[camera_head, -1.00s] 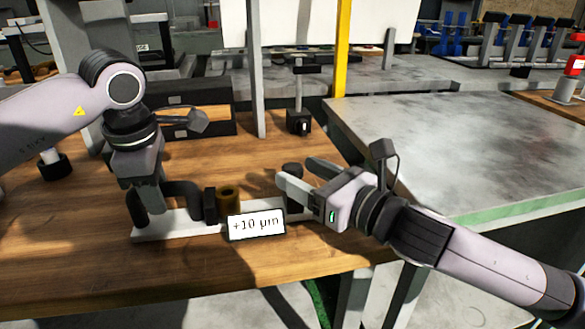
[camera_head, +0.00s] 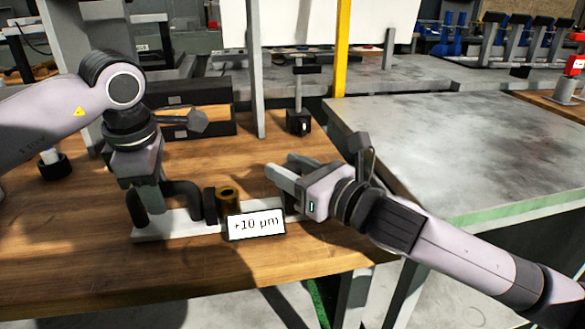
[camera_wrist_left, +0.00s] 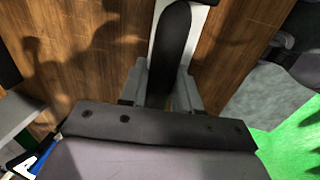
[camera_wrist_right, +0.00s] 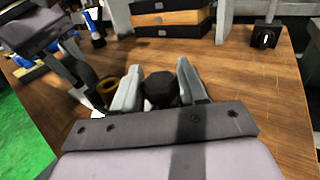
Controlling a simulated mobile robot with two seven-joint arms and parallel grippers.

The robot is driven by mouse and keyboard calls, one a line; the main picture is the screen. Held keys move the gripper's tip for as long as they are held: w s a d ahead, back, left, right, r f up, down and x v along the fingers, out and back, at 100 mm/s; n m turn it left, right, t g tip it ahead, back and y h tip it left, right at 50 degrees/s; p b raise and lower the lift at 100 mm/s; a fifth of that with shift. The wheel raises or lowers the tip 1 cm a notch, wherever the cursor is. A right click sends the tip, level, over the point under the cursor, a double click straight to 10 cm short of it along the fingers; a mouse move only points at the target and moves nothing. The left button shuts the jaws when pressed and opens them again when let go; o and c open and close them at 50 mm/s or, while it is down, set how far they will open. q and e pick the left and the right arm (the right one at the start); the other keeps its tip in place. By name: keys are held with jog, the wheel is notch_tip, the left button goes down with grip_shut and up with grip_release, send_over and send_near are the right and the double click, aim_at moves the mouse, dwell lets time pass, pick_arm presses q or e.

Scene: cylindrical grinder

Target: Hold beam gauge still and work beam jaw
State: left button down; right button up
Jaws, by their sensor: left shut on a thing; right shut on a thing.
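The beam gauge is a white bar (camera_head: 175,228) lying on the wooden bench, with a black arched handle (camera_head: 183,190), a brass ring (camera_head: 227,193) and a tag reading +10 µm (camera_head: 256,225). My left gripper (camera_head: 148,205) is shut on the black handle at the bar's left end, and the handle shows between its fingers in the left wrist view (camera_wrist_left: 172,50). My right gripper (camera_head: 281,168) is at the bar's right end. In the right wrist view its fingers stand either side of a black knob (camera_wrist_right: 160,88), the beam jaw. The knob is hidden in the head view.
The front of the wooden bench is clear. A grey table (camera_head: 460,140) is at right.

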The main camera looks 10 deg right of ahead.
jog(key=a, duration=0.7)
jog(key=shift+a, duration=0.35)
jog(key=shift+s+a, duration=0.2)
jog(key=shift+a, duration=0.3)
jog(key=o, duration=0.7)
jog(key=shift+d, duration=0.1)
jog(key=shift+d, duration=0.1)
jog(key=shift+s+d, duration=0.2)
jog(key=shift+s, duration=0.05)
jog(key=v, duration=1.1)
jog(key=shift+d, duration=0.1)
